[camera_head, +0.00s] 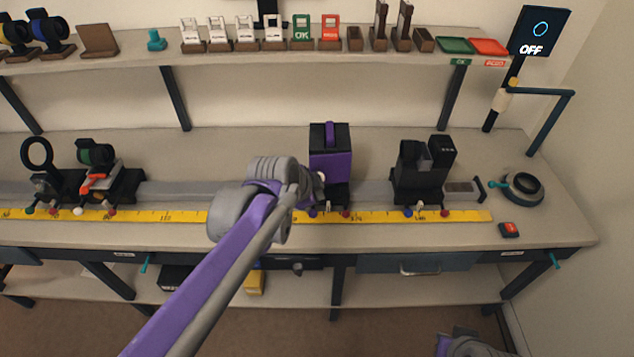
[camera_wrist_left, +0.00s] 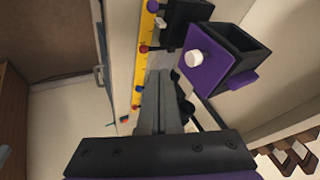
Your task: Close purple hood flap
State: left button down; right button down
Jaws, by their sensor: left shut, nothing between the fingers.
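The hood (camera_head: 343,136) is a black box with a purple front panel (camera_head: 330,166) and a purple strip on top, standing on the rail bench. In the left wrist view the purple panel (camera_wrist_left: 207,72) carries a white knob (camera_wrist_left: 194,58), and the black box (camera_wrist_left: 240,50) behind it looks hollow and dark inside. I cannot tell how far the flap is swung. My left gripper (camera_wrist_left: 159,76) is shut and empty, beside the hood and apart from it in the wrist view. In the head view my left wrist hides its fingers and the hood's lower left. Only part of my right arm shows, at bottom right.
A yellow ruler (camera_head: 170,217) runs along the bench front. A black mount (camera_head: 418,178) stands right of the hood, and lens holders (camera_head: 97,152) stand left. A dark ring (camera_head: 522,187) lies at the right end. The bench behind the hood is clear.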

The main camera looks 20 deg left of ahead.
pick_arm(q)
jog(key=w, duration=0.1)
jog(key=w+a+f, duration=0.1)
jog(key=w, duration=0.3)
jog(key=shift+a+f, duration=0.15)
jog(key=shift+f, duration=0.15)
jog(key=shift+w+a+p, duration=0.35)
jog(key=shift+w+a, duration=0.1)
jog(key=shift+a, duration=0.3)
